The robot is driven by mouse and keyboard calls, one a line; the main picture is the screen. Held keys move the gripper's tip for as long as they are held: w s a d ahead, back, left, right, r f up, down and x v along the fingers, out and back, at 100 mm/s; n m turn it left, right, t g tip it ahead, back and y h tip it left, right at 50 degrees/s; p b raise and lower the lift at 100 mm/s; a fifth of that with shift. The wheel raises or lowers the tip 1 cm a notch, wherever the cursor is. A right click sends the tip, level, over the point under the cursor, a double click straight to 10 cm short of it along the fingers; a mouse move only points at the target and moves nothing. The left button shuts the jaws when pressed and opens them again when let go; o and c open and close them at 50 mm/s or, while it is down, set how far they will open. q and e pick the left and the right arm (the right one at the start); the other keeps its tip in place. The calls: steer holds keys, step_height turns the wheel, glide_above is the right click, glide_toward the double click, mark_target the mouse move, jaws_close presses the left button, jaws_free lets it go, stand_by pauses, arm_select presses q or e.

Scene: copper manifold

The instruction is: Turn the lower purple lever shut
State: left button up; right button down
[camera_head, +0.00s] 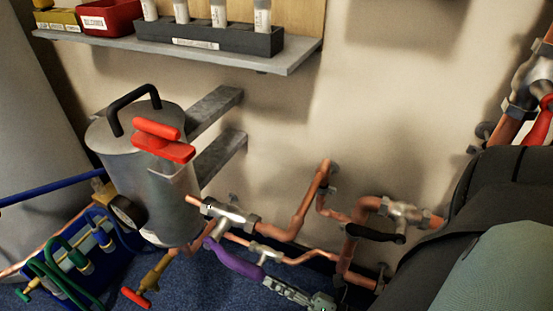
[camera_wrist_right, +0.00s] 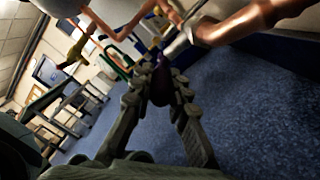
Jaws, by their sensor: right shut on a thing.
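The purple lever (camera_head: 235,262) hangs from a silver valve (camera_head: 228,213) on the copper pipework. It slopes down and to the right in the head view. My right gripper (camera_head: 270,283) is at the lever's lower free end, shut on it. In the right wrist view the two jointed fingers (camera_wrist_right: 163,84) close around the dark purple lever (camera_wrist_right: 159,92), and the fingers hide part of it. Only this one purple lever shows clearly. My left gripper is not in view.
Copper pipes (camera_head: 300,212) run along the wall, with a black-handled valve (camera_head: 375,234) to the right. A metal tank (camera_head: 150,180) with a red handle stands left. A red-handled valve (camera_head: 136,297) is below it. A shelf (camera_head: 180,50) is above. Blue floor lies below.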

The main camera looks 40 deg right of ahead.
steer(key=shift+w+d+f+t+y, duration=0.1)
steer(key=shift+w+f+t+y, duration=0.1)
steer(key=shift+f+t, duration=0.3)
steer(key=shift+w+f+t+y, duration=0.1)
steer(key=shift+f+t+y, duration=0.15)
steer(key=shift+t, duration=0.45)
steer(key=shift+s+f+t, duration=0.1)
steer(key=shift+f+t, duration=0.1)
steer(key=shift+t, duration=0.2)
steer(key=c, duration=1.5)
jaws_free()
steer(key=shift+o, duration=0.2)
steer(key=shift+r, duration=0.15)
step_height(320, 180, up, 10)
steer(key=shift+s, duration=0.15)
